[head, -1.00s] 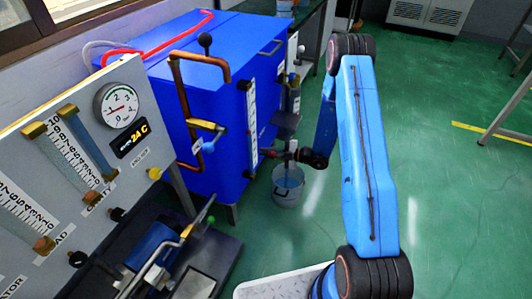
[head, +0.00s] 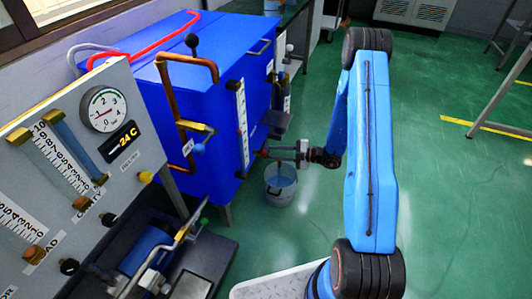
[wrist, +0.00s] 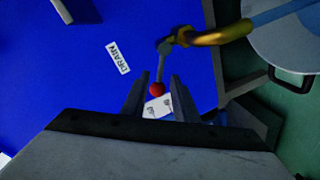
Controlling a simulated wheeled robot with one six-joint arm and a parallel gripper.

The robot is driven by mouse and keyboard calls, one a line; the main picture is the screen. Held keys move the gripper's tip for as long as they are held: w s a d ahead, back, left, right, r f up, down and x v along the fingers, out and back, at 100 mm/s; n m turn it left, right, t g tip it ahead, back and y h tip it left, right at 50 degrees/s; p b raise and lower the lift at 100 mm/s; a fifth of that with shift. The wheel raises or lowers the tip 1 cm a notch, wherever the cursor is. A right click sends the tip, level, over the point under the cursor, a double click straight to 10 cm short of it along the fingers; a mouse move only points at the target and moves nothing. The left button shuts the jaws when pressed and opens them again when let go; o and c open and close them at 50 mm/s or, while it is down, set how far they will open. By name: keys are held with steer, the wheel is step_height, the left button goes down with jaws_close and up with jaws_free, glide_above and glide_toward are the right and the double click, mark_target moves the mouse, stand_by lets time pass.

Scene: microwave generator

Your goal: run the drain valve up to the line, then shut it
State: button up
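The drain valve shows in the wrist view as a brass body and spout (wrist: 215,36) with a grey lever ending in a red ball knob (wrist: 157,89). A DRAIN label (wrist: 118,57) is beside it on the blue tank (wrist: 75,75). My gripper (wrist: 158,86) is open, its fingers either side of the knob with visible gaps. In the head view my gripper (head: 279,153) points left at the tank's lower front. A pale blue streak (wrist: 280,14), apparently water, runs from the spout towards the bucket (head: 280,187). The bucket holds bluish water. I cannot make out the line.
A white scale strip (head: 242,122) stands on the tank's front edge. Copper piping with a blue-knobbed lever (head: 198,148) is left of it. A gauge panel (head: 75,165) and a motor unit (head: 150,250) are at left.

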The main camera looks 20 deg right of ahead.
steer(key=v, duration=0.8)
steer(key=shift+s+d, duration=0.25)
steer(key=shift+d, duration=0.05)
